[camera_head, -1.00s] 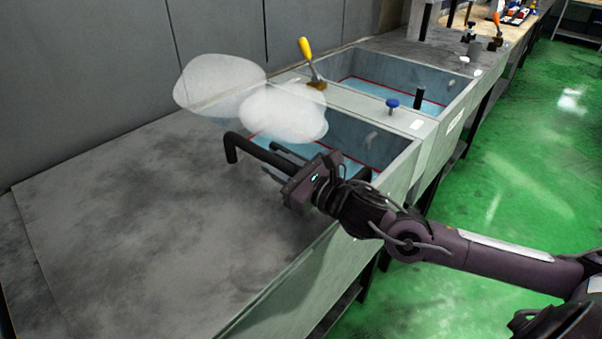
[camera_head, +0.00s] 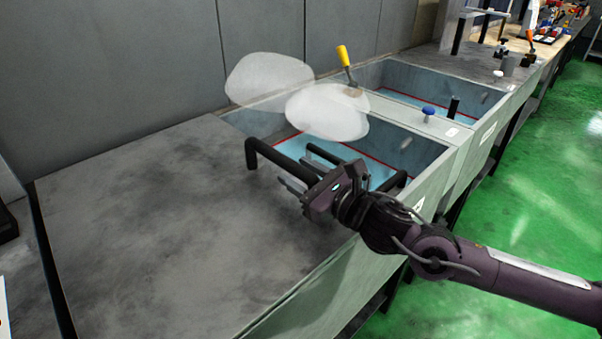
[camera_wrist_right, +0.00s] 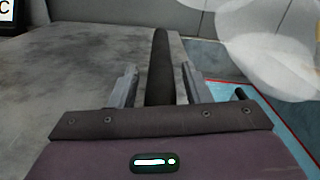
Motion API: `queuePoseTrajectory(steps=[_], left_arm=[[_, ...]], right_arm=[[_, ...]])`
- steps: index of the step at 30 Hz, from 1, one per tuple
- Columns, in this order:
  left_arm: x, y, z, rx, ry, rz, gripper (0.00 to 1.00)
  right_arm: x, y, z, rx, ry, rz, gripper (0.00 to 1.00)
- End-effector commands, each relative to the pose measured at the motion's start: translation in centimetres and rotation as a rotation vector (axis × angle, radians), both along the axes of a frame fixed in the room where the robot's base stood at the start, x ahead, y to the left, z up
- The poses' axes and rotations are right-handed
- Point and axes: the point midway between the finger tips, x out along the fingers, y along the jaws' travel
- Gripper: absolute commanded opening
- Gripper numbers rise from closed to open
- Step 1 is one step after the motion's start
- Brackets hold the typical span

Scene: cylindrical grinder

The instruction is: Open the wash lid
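The wash lid (camera_head: 150,220) is a large flat grey panel lying level over the left part of the wash basin (camera_head: 432,168). Its black bar handle (camera_head: 266,154) stands up near the lid's right edge. The handle also shows upright in the middle of the right wrist view (camera_wrist_right: 160,62). My right gripper (camera_head: 296,172) is at the handle, with one finger on each side of the bar. Gaps show between the bar and both fingers in the wrist view, so it is open around the handle. My left gripper is not in view.
Blue water with a red line shows in the uncovered part of the basin. Translucent white blobs (camera_head: 328,112) hang above it. A yellow-handled clamp (camera_head: 345,62) and blue knob (camera_head: 428,110) stand behind. A grey wall runs at the back; green floor (camera_head: 540,200) is clear at right.

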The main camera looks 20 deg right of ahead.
Motion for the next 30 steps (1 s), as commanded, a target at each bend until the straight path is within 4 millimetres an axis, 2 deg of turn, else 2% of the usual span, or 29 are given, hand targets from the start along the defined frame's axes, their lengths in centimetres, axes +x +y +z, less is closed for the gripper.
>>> queuePoseTrajectory(steps=[11, 19, 20, 28, 30], left_arm=[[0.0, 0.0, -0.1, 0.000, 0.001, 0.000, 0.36], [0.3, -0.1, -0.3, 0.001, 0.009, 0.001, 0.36], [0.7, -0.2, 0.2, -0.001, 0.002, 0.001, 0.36], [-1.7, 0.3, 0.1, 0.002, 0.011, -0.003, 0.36], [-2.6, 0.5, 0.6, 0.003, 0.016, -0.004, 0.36]], right_arm=[[-0.2, -0.3, 0.1, 0.000, -0.002, -0.004, 0.45], [-2.5, -1.0, -0.2, -0.006, 0.002, 0.002, 0.45], [-2.7, -1.2, -0.1, -0.007, 0.004, 0.001, 0.45], [-4.8, -2.0, 0.1, -0.005, 0.005, 0.001, 0.45], [-5.4, -2.1, 0.4, -0.002, 0.005, 0.004, 0.45]])
